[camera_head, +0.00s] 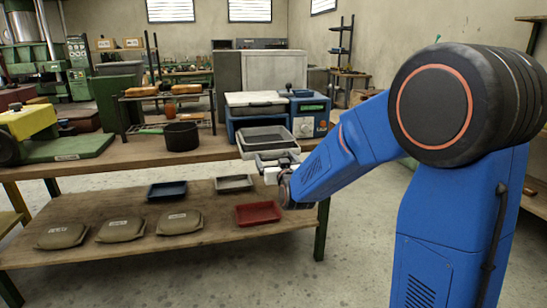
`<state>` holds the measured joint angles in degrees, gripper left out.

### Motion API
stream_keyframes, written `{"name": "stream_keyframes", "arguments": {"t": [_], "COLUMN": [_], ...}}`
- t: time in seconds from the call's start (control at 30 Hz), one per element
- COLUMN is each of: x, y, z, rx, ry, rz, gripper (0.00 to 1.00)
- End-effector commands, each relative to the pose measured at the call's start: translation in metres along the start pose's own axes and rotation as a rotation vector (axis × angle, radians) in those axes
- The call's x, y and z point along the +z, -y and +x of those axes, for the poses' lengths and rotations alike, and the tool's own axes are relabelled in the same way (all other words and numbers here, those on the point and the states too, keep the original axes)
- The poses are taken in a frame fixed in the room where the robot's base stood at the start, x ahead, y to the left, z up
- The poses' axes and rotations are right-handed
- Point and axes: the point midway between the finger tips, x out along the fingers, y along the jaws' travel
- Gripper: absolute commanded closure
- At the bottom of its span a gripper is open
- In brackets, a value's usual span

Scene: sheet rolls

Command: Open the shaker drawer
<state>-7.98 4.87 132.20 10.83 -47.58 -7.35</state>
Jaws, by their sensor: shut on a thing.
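The shaker (308,118) is a blue machine with a light front panel, standing on the upper workbench. Its grey drawer (245,142) sticks out from the shaker's front, over the bench edge, and its open top shows. My gripper (270,160) is at the front of the drawer, just below its front rim, and shut on the drawer's handle. The handle itself is mostly hidden by the fingers, and their details are small. My blue arm reaches in from the right.
A black pot (181,136) stands on the workbench (135,152) left of the shaker. The lower shelf (115,205) holds a red tray (257,213), a blue tray (167,189), a grey tray (234,183) and several olive bags (120,230). Open floor lies in front.

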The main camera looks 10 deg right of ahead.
Motion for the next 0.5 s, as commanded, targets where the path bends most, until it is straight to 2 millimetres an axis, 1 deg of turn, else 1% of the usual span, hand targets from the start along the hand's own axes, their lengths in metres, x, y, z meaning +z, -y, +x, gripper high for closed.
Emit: {"name": "stream_keyframes", "arguments": {"t": [0.4,0.43,0.47,0.5], "x": [-0.0002,-0.0002,-0.0002,-0.0002], "y": [0.0001,0.0001,0.0001,0.0001], "z": [-0.0024,-0.0024,-0.0023,-0.0023], "rx": [0.0,0.0,0.0,0.0], "ry": [0.0,0.0,0.0,0.0], "rz": [-0.001,-0.001,-0.001,-0.001], "gripper": [0.5,0.02,0.0,0.0]}}
